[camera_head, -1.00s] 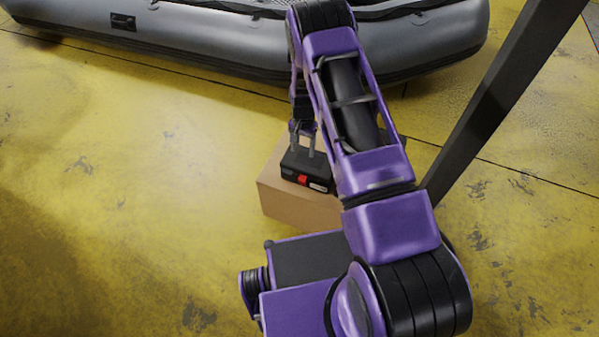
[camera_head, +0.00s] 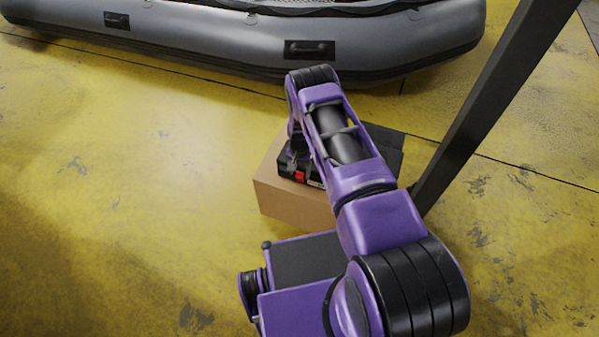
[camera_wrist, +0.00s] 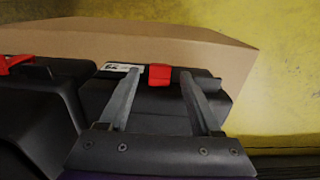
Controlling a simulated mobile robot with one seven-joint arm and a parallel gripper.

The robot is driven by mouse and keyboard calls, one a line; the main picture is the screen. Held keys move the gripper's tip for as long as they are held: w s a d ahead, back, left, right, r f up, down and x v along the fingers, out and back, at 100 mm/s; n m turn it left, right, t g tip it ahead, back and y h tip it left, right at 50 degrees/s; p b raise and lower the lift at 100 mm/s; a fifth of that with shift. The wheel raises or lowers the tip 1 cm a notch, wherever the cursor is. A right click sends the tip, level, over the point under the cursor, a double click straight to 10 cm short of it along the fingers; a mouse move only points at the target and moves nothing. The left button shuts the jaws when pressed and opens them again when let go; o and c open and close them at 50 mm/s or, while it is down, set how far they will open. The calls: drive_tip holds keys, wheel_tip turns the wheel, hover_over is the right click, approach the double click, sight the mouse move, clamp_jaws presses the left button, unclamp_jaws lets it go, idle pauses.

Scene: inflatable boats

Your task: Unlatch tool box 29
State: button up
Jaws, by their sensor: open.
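A black tool box (camera_head: 284,163) with a red latch (camera_head: 299,176) sits on a cardboard box, partly hidden behind my arm. In the wrist view its red latch (camera_wrist: 159,74) shows between my fingertips, with a white label (camera_wrist: 118,67) beside it, too small to read. My gripper (camera_wrist: 158,76) is open, one finger on each side of the latch. I cannot tell whether the fingers touch it. A second black box (camera_wrist: 40,110) with a red latch (camera_wrist: 14,63) is at the left of the wrist view. No number is readable.
The cardboard box (camera_head: 285,203) stands on the yellow floor. A grey inflatable boat (camera_head: 230,40) lies behind it. A dark slanted post (camera_head: 490,105) rises close to the right of my arm. The floor at left is clear.

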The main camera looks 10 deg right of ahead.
clamp_jaws()
idle(0.3)
drive_tip(key=shift+s, duration=0.15)
drive_tip(key=s+a+f+t+h, duration=0.3)
drive_tip(key=t+h, duration=0.3)
drive_tip(key=t, duration=0.3)
drive_tip(key=shift+s+a+f+t+h, duration=0.3)
drive_tip(key=shift+s+f+t, duration=0.1)
drive_tip(key=shift+s+f, duration=0.45)
drive_tip(key=shift+s, duration=0.1)
idle(0.5)
unclamp_jaws()
drive_tip(key=shift+d, duration=0.1)
